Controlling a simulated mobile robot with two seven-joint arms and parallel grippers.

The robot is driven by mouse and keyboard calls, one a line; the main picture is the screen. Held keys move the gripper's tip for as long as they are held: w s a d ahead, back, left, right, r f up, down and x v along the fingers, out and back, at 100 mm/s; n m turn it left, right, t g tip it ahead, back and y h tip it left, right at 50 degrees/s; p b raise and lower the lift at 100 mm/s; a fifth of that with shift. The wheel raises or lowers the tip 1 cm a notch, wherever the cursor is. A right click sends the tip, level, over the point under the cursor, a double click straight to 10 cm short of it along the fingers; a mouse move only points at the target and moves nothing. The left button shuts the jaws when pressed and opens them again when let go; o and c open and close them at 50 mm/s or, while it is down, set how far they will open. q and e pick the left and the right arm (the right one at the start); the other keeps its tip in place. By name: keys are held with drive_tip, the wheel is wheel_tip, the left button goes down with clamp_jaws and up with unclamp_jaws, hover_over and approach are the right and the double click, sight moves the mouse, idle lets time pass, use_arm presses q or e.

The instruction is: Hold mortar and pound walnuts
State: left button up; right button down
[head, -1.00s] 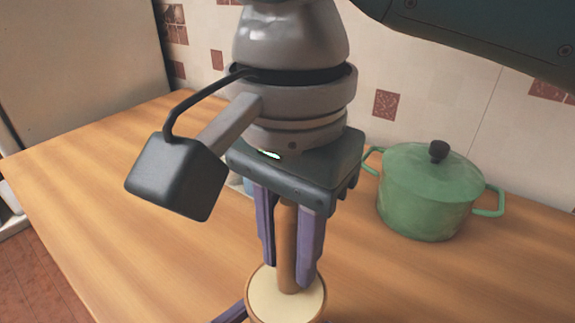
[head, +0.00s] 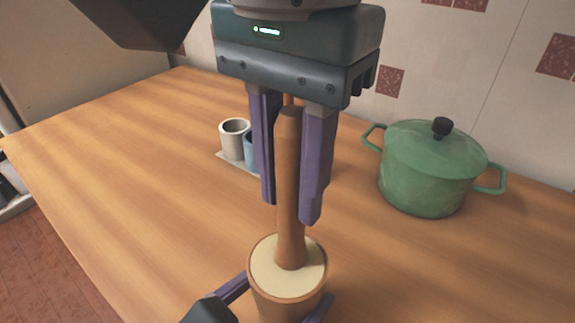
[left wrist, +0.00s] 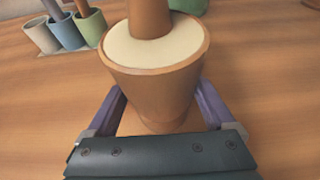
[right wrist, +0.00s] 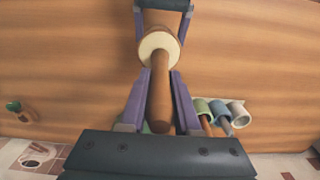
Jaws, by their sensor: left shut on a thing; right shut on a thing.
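The brown mortar (head: 285,302) with a pale cream inside stands upright on the wooden counter. My left gripper (left wrist: 160,97) is shut on its sides, one finger on each side. The brown wooden pestle (head: 290,215) stands nearly upright with its lower end in the mortar's mouth. My right gripper (head: 288,205) points down from above with its fingers shut on the pestle's upper part, fingertips above the rim. The pestle (right wrist: 160,95) also lies between the fingers in the right wrist view. I cannot make out any walnuts in the mortar.
A green lidded pot (head: 430,175) stands on the counter to the right. Behind the mortar, a white cup (head: 234,140) and blue and green cups (left wrist: 90,25) share a small base, with long things standing in them. The counter's left part (head: 120,170) is clear.

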sight(292, 112)
drive_tip(key=shift+r, duration=3.85)
use_arm(q)
drive_tip(key=o, duration=1.3)
drive_tip(key=shift+o, duration=0.2)
drive_tip(key=shift+s, duration=0.1)
